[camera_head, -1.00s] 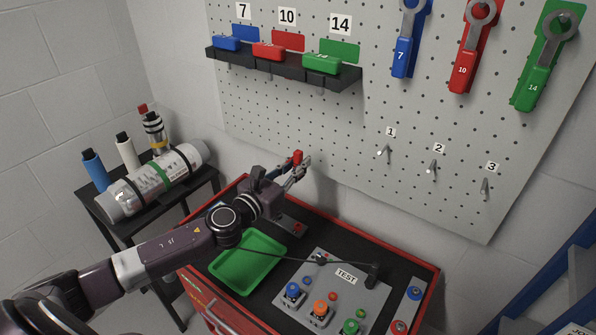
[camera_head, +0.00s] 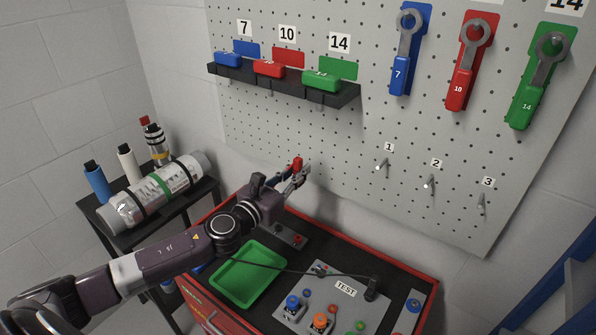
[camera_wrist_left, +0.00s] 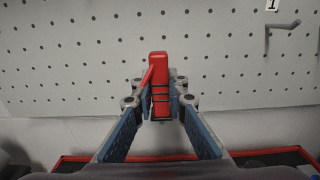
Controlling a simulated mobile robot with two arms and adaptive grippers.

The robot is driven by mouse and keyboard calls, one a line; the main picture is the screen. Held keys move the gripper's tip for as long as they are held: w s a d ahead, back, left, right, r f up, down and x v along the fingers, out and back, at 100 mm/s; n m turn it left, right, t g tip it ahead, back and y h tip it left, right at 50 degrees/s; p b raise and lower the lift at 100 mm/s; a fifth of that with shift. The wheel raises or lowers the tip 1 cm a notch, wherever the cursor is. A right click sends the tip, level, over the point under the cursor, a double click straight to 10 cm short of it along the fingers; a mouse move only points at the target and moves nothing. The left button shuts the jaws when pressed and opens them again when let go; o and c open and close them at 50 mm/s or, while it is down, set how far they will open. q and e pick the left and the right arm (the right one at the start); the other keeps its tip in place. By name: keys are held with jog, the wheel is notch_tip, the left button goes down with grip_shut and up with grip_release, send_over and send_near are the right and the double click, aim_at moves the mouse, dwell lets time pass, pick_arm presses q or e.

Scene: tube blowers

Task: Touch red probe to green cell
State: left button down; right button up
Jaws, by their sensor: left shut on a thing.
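My left gripper (camera_head: 294,178) is shut on the red probe (camera_head: 297,164), holding it raised above the back of the red cart, in front of the pegboard. In the left wrist view the red probe (camera_wrist_left: 159,85) stands upright between the fingertips (camera_wrist_left: 158,105), with dark bands near its lower part. A dark cable runs across the cart to the grey TEST panel (camera_head: 318,292). An orange-topped cell (camera_head: 320,321) and a blue-topped cell (camera_head: 292,303) stand on the panel. My right gripper is not in view.
A green tray (camera_head: 247,298) lies on the red cart (camera_head: 430,285), left of the panel. The pegboard (camera_head: 300,120) with hooks and hanging wrenches rises behind. A side table (camera_head: 90,205) with bottles and a cylinder stands at left.

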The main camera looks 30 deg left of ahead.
aim_at(298, 158)
pick_arm(q)
jog(key=shift+r+p, duration=1.75)
jog(key=shift+r, duration=0.25)
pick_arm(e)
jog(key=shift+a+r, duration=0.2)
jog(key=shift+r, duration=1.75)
